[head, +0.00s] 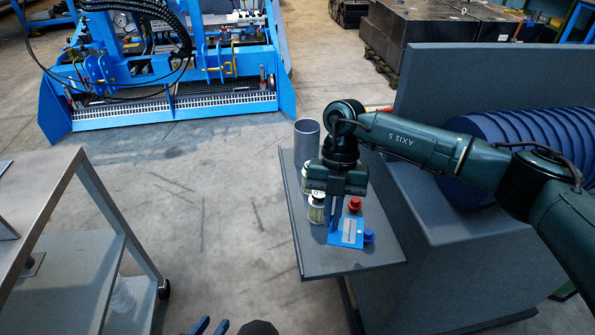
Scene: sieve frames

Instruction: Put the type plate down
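The type plate (351,232) is a small blue plate with a pale label, above or on the grey side shelf (357,260). My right gripper (333,224) points down over the shelf, its blue fingers close together at the plate's left edge. They look shut on it, though the fingertips blend with the blue plate. I cannot tell whether the plate touches the shelf. My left gripper (209,327) shows only at the bottom edge, its two blue fingertips apart and nothing between them.
A red knob (354,204) and a blue knob (369,235) stand close by the plate. Pale jars (316,209) and a grey cylinder (307,139) stand on the shelf's left side. A metal cart (65,215) is at left. The shelf's front is clear.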

